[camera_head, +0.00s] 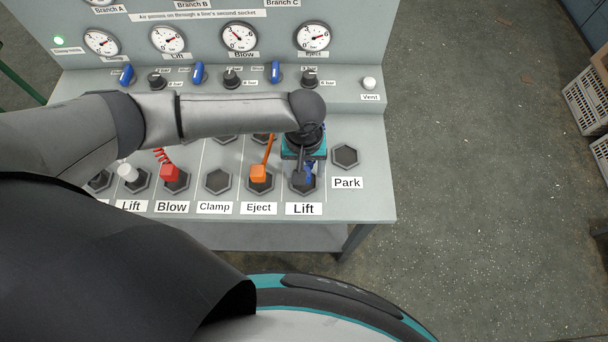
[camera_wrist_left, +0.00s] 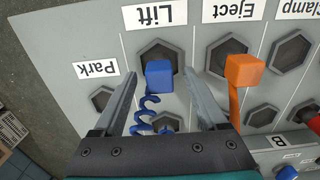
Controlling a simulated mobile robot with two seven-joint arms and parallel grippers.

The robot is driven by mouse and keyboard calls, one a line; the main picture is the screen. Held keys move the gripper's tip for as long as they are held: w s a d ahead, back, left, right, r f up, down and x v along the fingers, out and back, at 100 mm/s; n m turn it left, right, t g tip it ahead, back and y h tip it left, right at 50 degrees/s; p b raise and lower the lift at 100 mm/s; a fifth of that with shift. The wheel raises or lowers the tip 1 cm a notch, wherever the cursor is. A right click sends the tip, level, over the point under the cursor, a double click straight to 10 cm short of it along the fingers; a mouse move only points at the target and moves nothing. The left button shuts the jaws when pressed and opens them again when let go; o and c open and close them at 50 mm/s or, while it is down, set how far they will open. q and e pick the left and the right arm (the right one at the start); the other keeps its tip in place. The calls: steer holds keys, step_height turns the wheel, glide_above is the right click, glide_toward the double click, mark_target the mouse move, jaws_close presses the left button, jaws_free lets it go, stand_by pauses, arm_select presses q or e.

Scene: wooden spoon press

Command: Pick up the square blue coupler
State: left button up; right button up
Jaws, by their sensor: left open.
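The square blue coupler (camera_wrist_left: 159,74) is in the left wrist view, at the hexagonal socket under the right-hand "Lift" label (camera_wrist_left: 160,15). A coiled blue hose (camera_wrist_left: 146,112) runs from it toward the panel's back. My left gripper (camera_wrist_left: 156,80) is open, with one finger on each side of the coupler and visible gaps between. In the head view my left gripper (camera_head: 303,172) points down over the Lift socket, and my wrist and fingers largely hide the coupler. My right gripper is not in view.
The orange coupler (camera_head: 258,173) at Eject stands close beside, with a red coupler (camera_head: 170,173) at Blow and a white one (camera_head: 128,172) farther left. The Park socket (camera_head: 345,155) is empty. Gauges (camera_head: 239,36) and knobs (camera_head: 232,78) line the back panel.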

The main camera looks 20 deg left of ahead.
arm_select(q)
steer(key=shift+f, duration=0.3)
steer(key=shift+c, duration=0.3)
jaws_close()
